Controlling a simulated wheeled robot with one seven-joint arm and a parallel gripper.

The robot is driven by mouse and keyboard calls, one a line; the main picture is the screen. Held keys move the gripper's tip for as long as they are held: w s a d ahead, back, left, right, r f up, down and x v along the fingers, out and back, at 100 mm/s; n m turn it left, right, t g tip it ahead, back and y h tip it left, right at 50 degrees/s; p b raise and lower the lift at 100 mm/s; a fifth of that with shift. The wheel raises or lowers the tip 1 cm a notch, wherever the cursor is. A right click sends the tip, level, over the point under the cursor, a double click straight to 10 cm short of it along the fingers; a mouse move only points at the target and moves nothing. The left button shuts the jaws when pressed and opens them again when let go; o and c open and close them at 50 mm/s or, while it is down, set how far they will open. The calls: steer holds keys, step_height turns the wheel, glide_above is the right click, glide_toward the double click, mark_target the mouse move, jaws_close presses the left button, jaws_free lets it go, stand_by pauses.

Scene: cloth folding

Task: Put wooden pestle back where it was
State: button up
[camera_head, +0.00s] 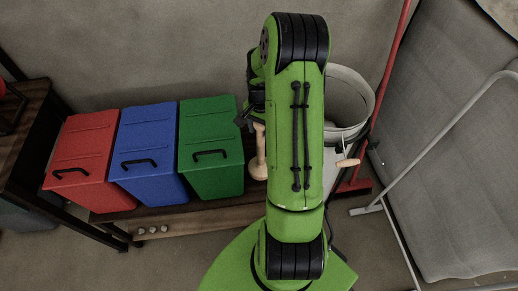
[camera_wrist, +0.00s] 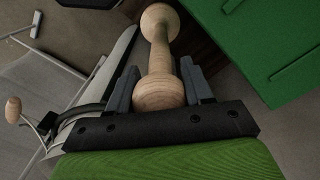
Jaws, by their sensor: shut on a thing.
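The wooden pestle (camera_head: 259,150) is pale wood with a rounded knob at each end. In the head view it hangs roughly upright just right of the green bin, partly hidden by my green arm. In the wrist view the pestle (camera_wrist: 160,55) lies between the two dark fingers of my gripper (camera_wrist: 160,88), which is shut on it. My gripper (camera_head: 250,118) is mostly hidden behind my arm in the head view. Whether the lower knob touches anything cannot be told.
Red (camera_head: 85,160), blue (camera_head: 148,150) and green (camera_head: 210,145) lidded bins stand in a row on a low wooden bench (camera_head: 190,218). A pale bucket (camera_head: 350,100) and a red pole (camera_head: 390,65) are right of my arm. A grey padded panel (camera_head: 450,130) stands farther right.

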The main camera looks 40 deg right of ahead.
mark_target(260, 138)
steer(key=shift+w+f+b, duration=0.1)
steer(key=shift+f+b, duration=0.7)
steer(key=shift+f, duration=1.85)
steer(key=o, duration=1)
steer(key=shift+o, duration=0.2)
step_height(260, 138, up, 12)
steer(key=p, duration=0.4)
steer(key=s+a+r+n+t+h, duration=0.15)
steer(key=a+r+n, duration=0.35)
steer(key=a+r, duration=0.5)
steer(key=s+a+r+n+t, duration=0.2)
steer(key=s+a+r+n, duration=0.2)
steer(key=s+a, duration=0.2)
steer(key=s+a+r+n+t+y, duration=0.1)
steer(key=s+a+r+n+t, duration=0.1)
steer(key=s+a+r+n, duration=0.2)
steer(key=s+a+n, duration=0.1)
steer(key=s+a, duration=0.2)
steer(key=s, duration=0.1)
steer(key=shift+n, duration=0.3)
steer(key=shift+y, duration=0.25)
